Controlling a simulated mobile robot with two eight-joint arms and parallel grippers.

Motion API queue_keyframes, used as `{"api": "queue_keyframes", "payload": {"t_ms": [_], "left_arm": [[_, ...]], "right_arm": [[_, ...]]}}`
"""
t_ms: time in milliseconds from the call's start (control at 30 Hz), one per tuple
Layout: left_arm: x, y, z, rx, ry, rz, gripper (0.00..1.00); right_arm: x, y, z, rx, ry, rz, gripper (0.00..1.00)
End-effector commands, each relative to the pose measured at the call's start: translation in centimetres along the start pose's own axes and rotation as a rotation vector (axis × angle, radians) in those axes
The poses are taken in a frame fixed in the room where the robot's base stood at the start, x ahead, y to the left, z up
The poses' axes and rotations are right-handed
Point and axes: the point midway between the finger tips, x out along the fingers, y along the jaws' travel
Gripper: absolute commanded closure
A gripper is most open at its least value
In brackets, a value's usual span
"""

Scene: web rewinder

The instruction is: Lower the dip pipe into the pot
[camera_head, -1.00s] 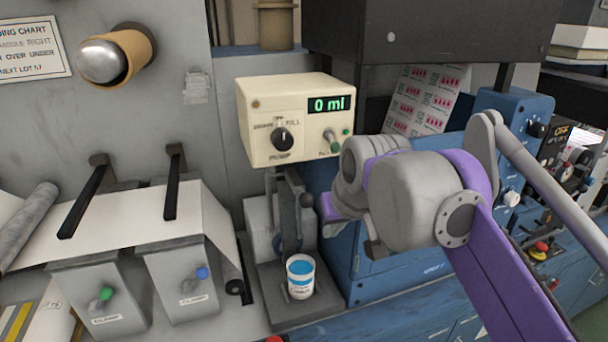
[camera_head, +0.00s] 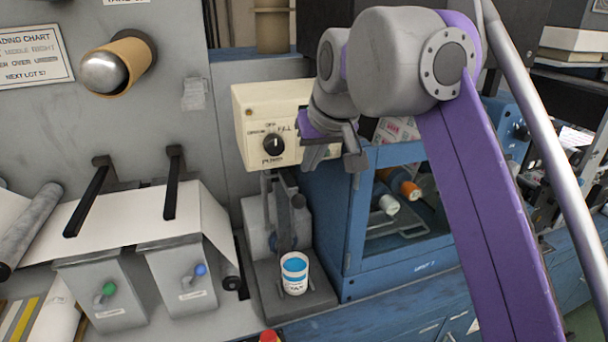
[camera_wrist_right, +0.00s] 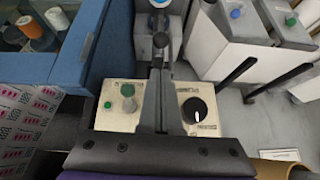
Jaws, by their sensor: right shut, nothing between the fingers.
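The pot (camera_head: 294,275), a small white and blue cup with blue inside, stands upright on a grey base below the cream pump box (camera_head: 262,128). Its rim shows at the top of the right wrist view (camera_wrist_right: 160,3). Grey upright parts and a lever with a dark ball knob (camera_head: 298,201) are under the box, above and behind the pot. I cannot tell the dip pipe apart from these parts. My left gripper is not in view.
A blue cabinet (camera_head: 345,240) stands close to the right of the pot, with rolls behind its window. A red cap (camera_head: 269,336) shows at the bottom edge.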

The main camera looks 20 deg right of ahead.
Motion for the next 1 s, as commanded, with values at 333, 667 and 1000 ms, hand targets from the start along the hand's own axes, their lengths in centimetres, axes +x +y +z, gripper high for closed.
{"api": "queue_keyframes", "payload": {"t_ms": [333,667,1000], "left_arm": [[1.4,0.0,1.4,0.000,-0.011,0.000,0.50],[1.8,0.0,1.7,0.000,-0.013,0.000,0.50],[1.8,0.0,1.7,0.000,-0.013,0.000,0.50]], "right_arm": [[6.3,0.0,0.2,0.000,-0.001,0.000,1.00],[9.3,0.0,0.1,0.000,0.000,0.000,1.00],[9.4,0.0,0.1,0.000,0.000,0.000,1.00]]}}
